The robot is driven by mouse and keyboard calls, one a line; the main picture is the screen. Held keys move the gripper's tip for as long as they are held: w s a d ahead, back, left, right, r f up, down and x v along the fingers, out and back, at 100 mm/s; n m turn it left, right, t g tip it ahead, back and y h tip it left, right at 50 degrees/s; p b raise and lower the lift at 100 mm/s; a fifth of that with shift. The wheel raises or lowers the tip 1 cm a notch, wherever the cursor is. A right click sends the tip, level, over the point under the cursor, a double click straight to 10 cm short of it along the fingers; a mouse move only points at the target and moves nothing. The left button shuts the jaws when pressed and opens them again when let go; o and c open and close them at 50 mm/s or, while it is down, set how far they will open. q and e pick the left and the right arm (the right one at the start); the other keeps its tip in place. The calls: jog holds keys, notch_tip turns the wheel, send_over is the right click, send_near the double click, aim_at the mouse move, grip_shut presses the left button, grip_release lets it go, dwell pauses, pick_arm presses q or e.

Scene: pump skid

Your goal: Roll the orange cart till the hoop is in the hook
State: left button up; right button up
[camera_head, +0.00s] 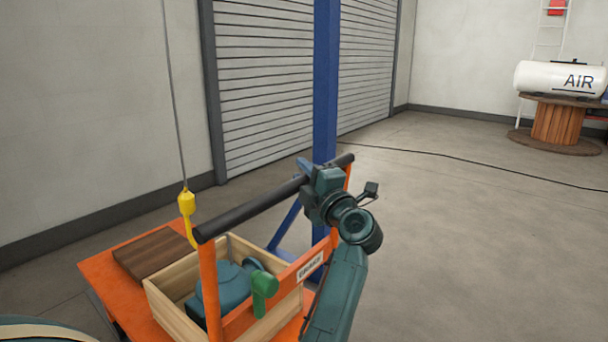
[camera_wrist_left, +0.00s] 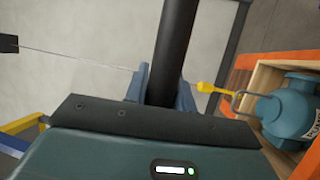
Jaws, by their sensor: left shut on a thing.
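The orange cart (camera_head: 112,268) stands at the lower left, with a black push bar (camera_head: 250,208) on orange posts. My left gripper (camera_head: 304,180) is shut around this bar near its right end; the bar also runs between its fingers in the left wrist view (camera_wrist_left: 175,45). A teal pump (camera_head: 228,284) sits in a wooden crate on the cart. Its grey hoop (camera_wrist_left: 238,101) shows in the left wrist view. The yellow hook (camera_head: 186,205) hangs on a cable above the crate; its tip looks close to the hoop, but I cannot tell whether they engage. My right gripper is out of view.
A blue post (camera_head: 326,80) stands just behind the cart. A brown wooden block (camera_head: 155,252) lies on the cart deck beside the crate (camera_head: 172,312). A black cable (camera_head: 450,155) crosses the floor. A white air tank (camera_head: 545,78) rests on a spool at far right. The right floor is mostly clear.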

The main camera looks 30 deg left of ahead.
pick_arm(q)
grip_shut()
